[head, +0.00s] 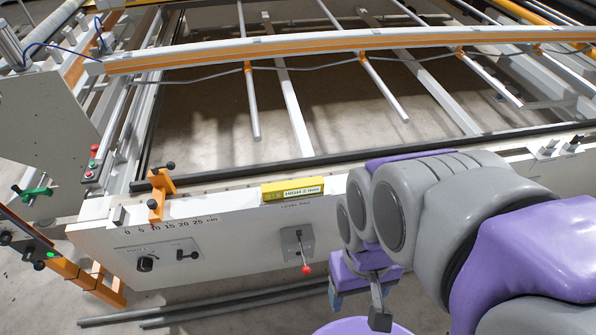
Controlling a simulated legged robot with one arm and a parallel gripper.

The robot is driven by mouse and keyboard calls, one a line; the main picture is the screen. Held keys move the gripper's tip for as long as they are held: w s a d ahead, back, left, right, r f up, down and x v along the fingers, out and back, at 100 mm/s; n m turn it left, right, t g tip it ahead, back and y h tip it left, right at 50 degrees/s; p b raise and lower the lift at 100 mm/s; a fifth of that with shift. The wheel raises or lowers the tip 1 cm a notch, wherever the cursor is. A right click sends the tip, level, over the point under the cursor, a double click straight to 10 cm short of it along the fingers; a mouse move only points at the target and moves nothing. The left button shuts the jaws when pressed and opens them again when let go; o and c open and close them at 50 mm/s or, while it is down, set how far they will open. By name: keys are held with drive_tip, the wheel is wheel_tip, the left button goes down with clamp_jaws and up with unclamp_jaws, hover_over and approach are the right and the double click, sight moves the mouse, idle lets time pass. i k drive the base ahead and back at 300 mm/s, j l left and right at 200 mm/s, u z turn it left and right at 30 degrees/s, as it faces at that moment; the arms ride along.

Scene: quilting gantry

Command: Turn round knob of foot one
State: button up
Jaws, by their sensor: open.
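A round black knob (146,264) sits on a pale plate at the left end of the white front beam (240,235). Small lettering above the knob is too blurred to read surely. A smaller black handle (187,255) is to its right on the same plate. My gripper (358,303) hangs in front of the beam, well to the right of the knob and apart from it. It points downward, open, and nothing shows between its fingers. My arm hides the right part of the beam.
A lever with a red ball (306,268) stands out from the beam between knob and gripper. A yellow level (292,188) lies on the beam top. An orange bracket (158,195) rises above the knob. Grey rods (200,312) lie on the floor below.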

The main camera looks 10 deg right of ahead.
sight(144, 266)
drive_tip(key=u, duration=1.65)
drive_tip(key=i+j, duration=0.3)
drive_tip(key=i, duration=0.2)
drive_tip(key=i+j+u, duration=0.1)
drive_tip(key=i+j, duration=0.2)
drive_tip(key=i, duration=0.15)
